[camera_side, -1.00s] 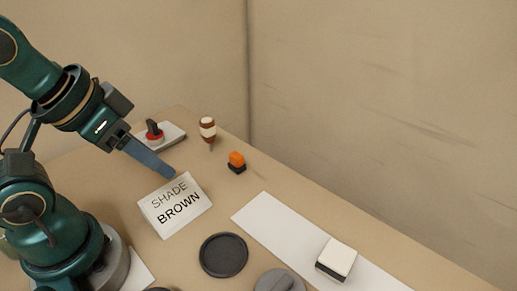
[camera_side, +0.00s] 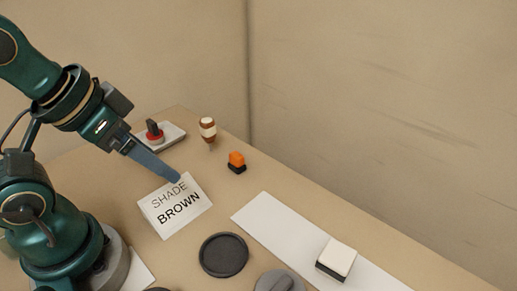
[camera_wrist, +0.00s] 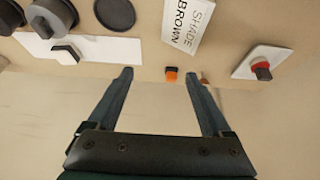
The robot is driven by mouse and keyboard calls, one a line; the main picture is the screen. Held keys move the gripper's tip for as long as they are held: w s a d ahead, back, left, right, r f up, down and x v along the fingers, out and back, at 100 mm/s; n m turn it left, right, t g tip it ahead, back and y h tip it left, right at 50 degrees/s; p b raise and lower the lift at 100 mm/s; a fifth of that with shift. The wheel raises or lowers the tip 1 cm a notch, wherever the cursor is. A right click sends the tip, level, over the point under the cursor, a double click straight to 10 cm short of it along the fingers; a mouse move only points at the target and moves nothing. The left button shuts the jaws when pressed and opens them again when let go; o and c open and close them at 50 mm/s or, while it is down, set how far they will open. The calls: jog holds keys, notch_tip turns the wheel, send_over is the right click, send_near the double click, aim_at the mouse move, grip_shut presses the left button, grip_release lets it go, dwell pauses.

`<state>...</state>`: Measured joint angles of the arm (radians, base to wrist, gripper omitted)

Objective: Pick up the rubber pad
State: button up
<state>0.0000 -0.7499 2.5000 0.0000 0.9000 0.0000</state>
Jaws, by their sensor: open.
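A flat round black disc with a raised rim, which looks like the rubber pad (camera_side: 224,254), lies on the bench in front of the sign. It also shows at the top of the wrist view (camera_wrist: 115,13).
A white strip (camera_side: 262,217) bears a black-and-white block (camera_side: 337,258). A grey knobbed round thing (camera_side: 279,282), an orange-topped block (camera_side: 236,163), a brown-and-white tool (camera_side: 208,130) and a red-switch plate (camera_side: 173,135) stand around.

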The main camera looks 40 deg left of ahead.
notch_tip(320, 180, up, 4)
jog(key=r, duration=0.1)
jog(key=w+a+f+m+y, duration=0.2)
jog(key=w+a+m+y, duration=0.2)
jog(key=a+m, duration=0.25)
jog(key=r+m+t, duration=0.2)
jog(key=m+t, duration=0.5)
jog(key=m, duration=1.9)
send_over(233, 159)
jog(key=f, duration=1.9)
jog(key=shift+s+d, duration=0.2)
jog(key=shift+s, duration=0.1)
jog(key=shift+w+a+f, duration=0.1)
jog(key=shift+w+f, duration=0.05)
jog(key=shift+f, duration=0.2)
jog(key=shift+x, duration=2.35)
jog(key=shift+r, duration=0.1)
